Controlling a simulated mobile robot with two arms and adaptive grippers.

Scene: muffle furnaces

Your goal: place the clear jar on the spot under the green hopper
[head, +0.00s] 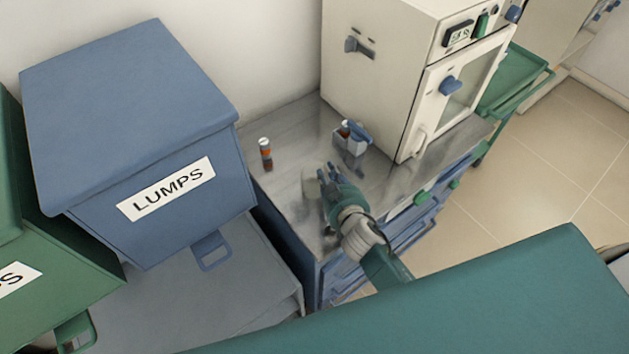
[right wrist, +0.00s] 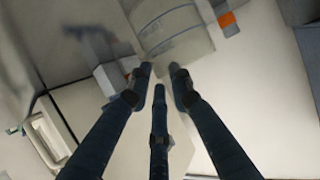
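The clear jar (head: 309,186) stands on the metal top of a blue cabinet, faint and partly hidden by my right gripper (head: 325,177). In the right wrist view the jar (right wrist: 174,36) lies just beyond my fingertips (right wrist: 161,78). The fingers are spread with nothing seen between them; whether a tip touches the jar I cannot tell. The green hopper (head: 58,272) is at the left edge of the head view, its label partly cut off. The spot under it is not visible. My left gripper is not in view.
A blue hopper marked LUMPS (head: 150,215) stands between the green hopper and the cabinet top (head: 285,130). A cream furnace (head: 385,75) is behind to the right.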

